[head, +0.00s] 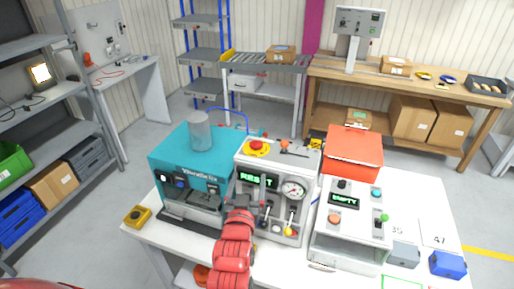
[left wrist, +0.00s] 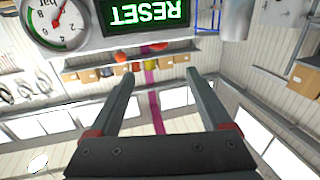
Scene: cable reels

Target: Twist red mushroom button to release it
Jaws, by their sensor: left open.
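The red mushroom button (head: 257,145) sits on a yellow surround on top of the grey machine (head: 308,163), near its left back corner. The machine's green display (head: 258,181) reads RESET and shows upside down in the left wrist view (left wrist: 146,12). My left gripper (head: 243,193) is open and empty in front of the machine's face, below and nearer than the button. Its two dark fingers (left wrist: 162,73) point toward the machine. Small red shapes show past the panel edge in the left wrist view; I cannot tell which is the button. My right gripper is out of view.
A pressure gauge (head: 293,190) and several small levers are on the machine's front. A teal machine (head: 180,160) stands close on the left. A grey box with an EMPTY display (head: 344,200) and a red bin (head: 353,155) stand on the right. The white table (head: 420,190) carries them.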

